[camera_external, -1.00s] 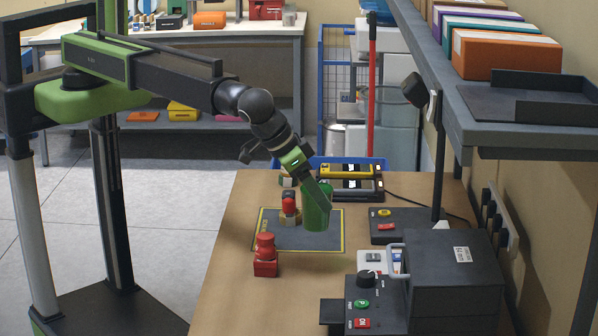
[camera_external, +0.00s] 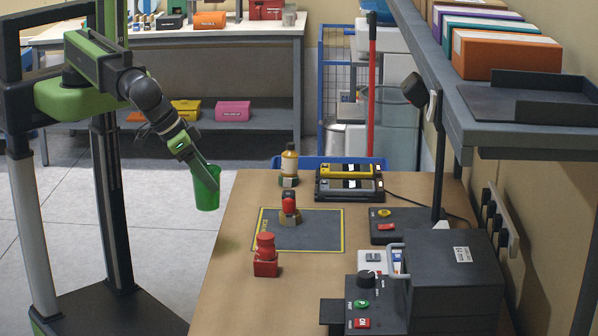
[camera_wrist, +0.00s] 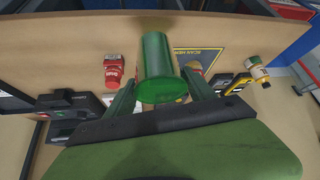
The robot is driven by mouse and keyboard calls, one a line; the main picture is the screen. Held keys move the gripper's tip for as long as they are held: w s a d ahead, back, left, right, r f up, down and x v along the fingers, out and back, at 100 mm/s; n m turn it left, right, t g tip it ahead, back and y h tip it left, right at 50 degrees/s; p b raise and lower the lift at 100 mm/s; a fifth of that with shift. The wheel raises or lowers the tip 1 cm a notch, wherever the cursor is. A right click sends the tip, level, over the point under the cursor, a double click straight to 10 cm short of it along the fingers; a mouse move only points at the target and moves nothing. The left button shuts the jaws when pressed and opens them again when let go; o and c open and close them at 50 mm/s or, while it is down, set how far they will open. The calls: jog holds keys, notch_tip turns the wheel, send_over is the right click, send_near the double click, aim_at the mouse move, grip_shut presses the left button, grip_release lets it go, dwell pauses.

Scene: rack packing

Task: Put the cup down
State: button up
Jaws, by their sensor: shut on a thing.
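The green cup (camera_external: 207,190) is upright in my gripper (camera_external: 203,172), held in the air just off the left edge of the table (camera_external: 225,262). In the wrist view the cup (camera_wrist: 160,70) sits between the two green fingers of my gripper (camera_wrist: 160,95), which are shut on it. The cup's underside is clear of any surface.
A grey machine (camera_external: 455,280) fills the right.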

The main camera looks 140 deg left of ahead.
jog(key=a+b+x, duration=0.1)
jog(key=b+x, duration=0.2)
jog(key=x, duration=0.2)
jog(key=r+b+x, duration=0.1)
jog(key=b+x, duration=0.2)
jog(key=x, duration=0.2)
jog(key=a+b+x, duration=0.1)
jog(key=b+x, duration=0.3)
jog(key=x, duration=0.1)
jog(key=shift+w+a+r, duration=0.25)
jog(key=shift+w+r, duration=0.05)
jog(key=shift+r, duration=0.25)
jog(key=o, duration=1.4)
jog(key=shift+c, duration=0.2)
